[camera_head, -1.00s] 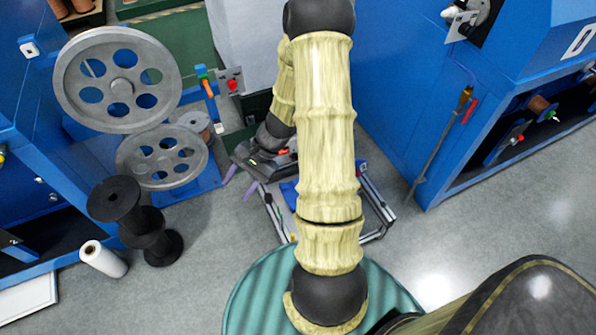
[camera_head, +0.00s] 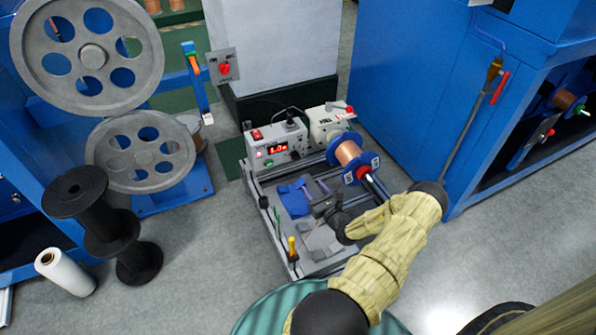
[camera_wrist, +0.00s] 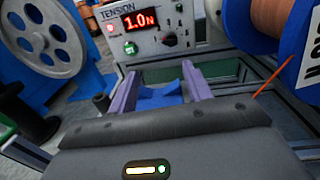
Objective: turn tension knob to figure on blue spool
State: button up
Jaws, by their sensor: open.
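The grey tension box (camera_head: 277,146) has a red display (camera_wrist: 140,22) reading 1.0 N under the word TENSION. The black tension knob (camera_wrist: 168,40) is right of and below the display, with a green button (camera_wrist: 131,47) to its left. The blue spool (camera_head: 349,158), wound with copper wire, sits right of the box. Its white label (camera_wrist: 316,48) is cut off in the wrist view, and its figure is not surely readable. My gripper (camera_wrist: 160,70) is open and empty, its purple fingers (camera_head: 306,188) apart and short of the knob.
The box stands on a metal frame (camera_head: 262,213) with a yellow-handled tool (camera_head: 292,246) at its front. Grey pulleys (camera_head: 140,150) and black spools (camera_head: 105,225) stand left. A blue cabinet (camera_head: 410,100) is close on the right.

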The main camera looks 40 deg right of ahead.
aim_at(298, 158)
jog(key=shift+s+d+f+m+h, duration=0.4)
jog(key=shift+d+f+m+h, duration=0.15)
jog(key=shift+d+f, duration=0.2)
jog(key=shift+r, duration=0.1)
jog(key=shift+a, duration=0.1)
jog(key=b+x, duration=0.8)
jog(key=x, duration=0.9)
jog(key=shift+w+f, duration=0.25)
jog(key=c, duration=0.7)
jog(key=shift+c, duration=0.6)
